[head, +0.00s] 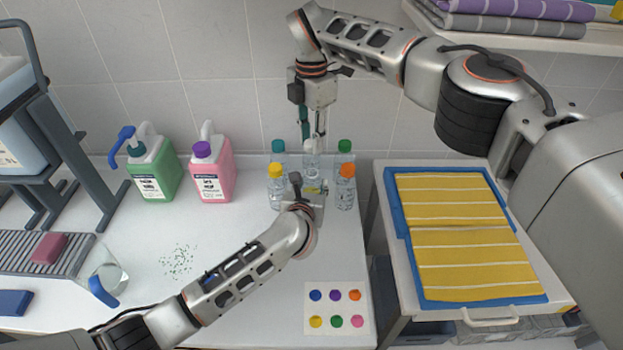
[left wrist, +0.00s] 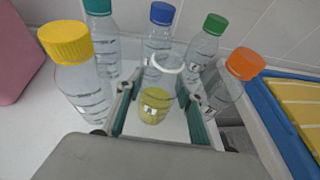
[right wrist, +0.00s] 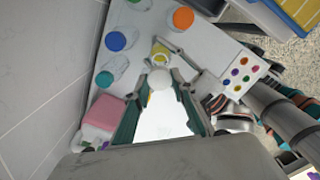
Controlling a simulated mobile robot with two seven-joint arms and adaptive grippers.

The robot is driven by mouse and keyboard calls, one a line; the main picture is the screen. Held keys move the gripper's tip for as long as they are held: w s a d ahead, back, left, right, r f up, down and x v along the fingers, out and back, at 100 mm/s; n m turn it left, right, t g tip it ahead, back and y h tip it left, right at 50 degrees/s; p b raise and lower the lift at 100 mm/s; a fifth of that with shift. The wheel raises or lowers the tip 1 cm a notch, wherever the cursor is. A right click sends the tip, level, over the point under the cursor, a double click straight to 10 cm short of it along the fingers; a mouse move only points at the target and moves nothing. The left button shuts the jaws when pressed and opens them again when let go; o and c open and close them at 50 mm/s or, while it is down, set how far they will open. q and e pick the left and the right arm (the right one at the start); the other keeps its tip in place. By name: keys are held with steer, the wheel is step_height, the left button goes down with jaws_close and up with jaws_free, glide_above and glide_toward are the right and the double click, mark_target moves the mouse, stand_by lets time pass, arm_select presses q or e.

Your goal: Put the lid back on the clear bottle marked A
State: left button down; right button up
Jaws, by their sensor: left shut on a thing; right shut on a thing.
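The clear bottle (left wrist: 150,88) has an open round mouth, a little yellow content and a small white label whose mark is too small to read surely. It stands upright between the fingers of my left gripper (left wrist: 155,105), shut on it. In the head view the left gripper (head: 318,190) hides much of it; the right wrist view shows its yellow content (right wrist: 160,52). My right gripper (right wrist: 158,92) is shut on a white lid (right wrist: 160,78). In the head view this lid (head: 310,145) hangs below the right gripper (head: 308,138), apart from the bottle mouth.
Capped bottles crowd around: yellow (left wrist: 65,42), teal (left wrist: 97,6), blue (left wrist: 162,13), green (left wrist: 215,23) and orange (left wrist: 245,63). Green (head: 155,170) and pink (head: 211,172) jugs stand left. A glass jug (head: 106,275) and a dot card (head: 337,308) lie nearer the front.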

glide_above(312, 168)
steer(key=shift+a+f, duration=0.1)
steer(key=shift+f, duration=2.25)
steer(key=shift+f, duration=0.9)
steer(key=shift+f, duration=0.55)
steer(key=m, duration=0.5)
steer(key=shift+m, duration=0.3)
steer(key=m, duration=1.7)
